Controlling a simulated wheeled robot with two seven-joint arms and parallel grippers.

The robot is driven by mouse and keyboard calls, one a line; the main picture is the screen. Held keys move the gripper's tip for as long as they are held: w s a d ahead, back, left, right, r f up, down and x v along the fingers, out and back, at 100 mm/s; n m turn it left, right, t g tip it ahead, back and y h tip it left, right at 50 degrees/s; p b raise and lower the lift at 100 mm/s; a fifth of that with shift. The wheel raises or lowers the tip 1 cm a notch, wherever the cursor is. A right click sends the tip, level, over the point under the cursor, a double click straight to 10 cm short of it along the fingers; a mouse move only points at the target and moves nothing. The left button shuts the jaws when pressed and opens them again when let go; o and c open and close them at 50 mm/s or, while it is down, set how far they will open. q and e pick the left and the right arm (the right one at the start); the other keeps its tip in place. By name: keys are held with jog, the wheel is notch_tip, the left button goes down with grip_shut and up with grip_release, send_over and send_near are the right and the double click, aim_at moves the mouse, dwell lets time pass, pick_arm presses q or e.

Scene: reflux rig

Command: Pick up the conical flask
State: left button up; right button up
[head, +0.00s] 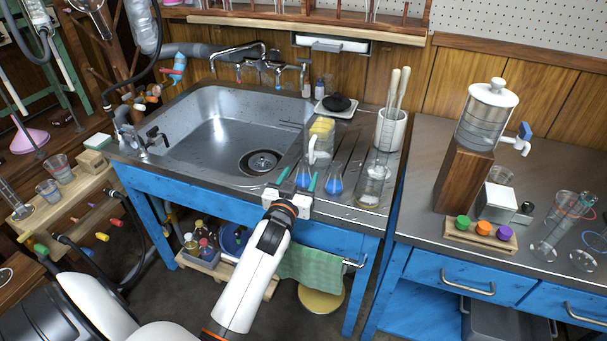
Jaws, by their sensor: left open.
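A clear glass flask with blue liquid in its base (304,178) stands on the metal counter at the sink's front right. It looks like the conical flask, though its upper outline is faint against the counter. A similar glass vessel with blue liquid (334,185) stands just to its right. My left gripper (298,182) is open at the counter's front edge. Its two teal-tipped fingers point toward the first flask, one on either side of it in the picture. I cannot tell whether they touch the glass. My right gripper is not in view.
A tall glass cylinder (372,180) stands to the right, below a white pot (390,131) of wooden-handled tools. A yellow sponge (321,127) is behind the flasks. The steel sink (222,125) lies left. A green towel (312,265) hangs on the front rail.

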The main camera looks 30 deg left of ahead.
aim_at(302, 173)
pick_arm(q)
jog(key=x, duration=0.4)
jog(key=shift+r, duration=0.1)
jog(key=c, duration=1.1)
jog(key=shift+o, duration=0.2)
